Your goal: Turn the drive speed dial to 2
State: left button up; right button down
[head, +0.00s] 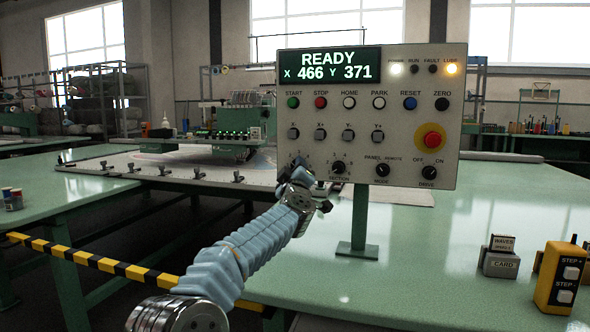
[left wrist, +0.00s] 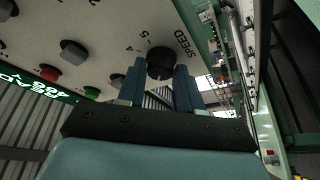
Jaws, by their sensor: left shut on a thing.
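The control panel (head: 370,110) stands on a green post, and its screen reads READY, X 466, Y 371. The black drive speed dial (left wrist: 160,62) shows in the left wrist view beside the word SPEED, with a few scale digits around it. Its pointer setting cannot be made out. My left gripper (left wrist: 160,85) is shut on the dial, one blue-grey finger on each side. In the head view my left gripper (head: 298,178) is at the panel's lower left corner and mostly hides the dial. My right gripper is in neither view.
The section dial (head: 338,167) is close to the right of my gripper, with square jog buttons (head: 320,134) above. A red emergency stop (head: 432,138) is at the panel's right. A card block (head: 500,258) and yellow pendant (head: 562,277) stand on the green table (head: 420,265).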

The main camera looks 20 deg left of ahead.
pick_arm(q)
jog(key=shift+n, duration=0.4)
jog(key=o, duration=1)
jog(key=b+v, duration=0.5)
jog(key=v, duration=0.8)
jog(key=shift+s+d, duration=0.15)
jog(key=shift+s, duration=0.2)
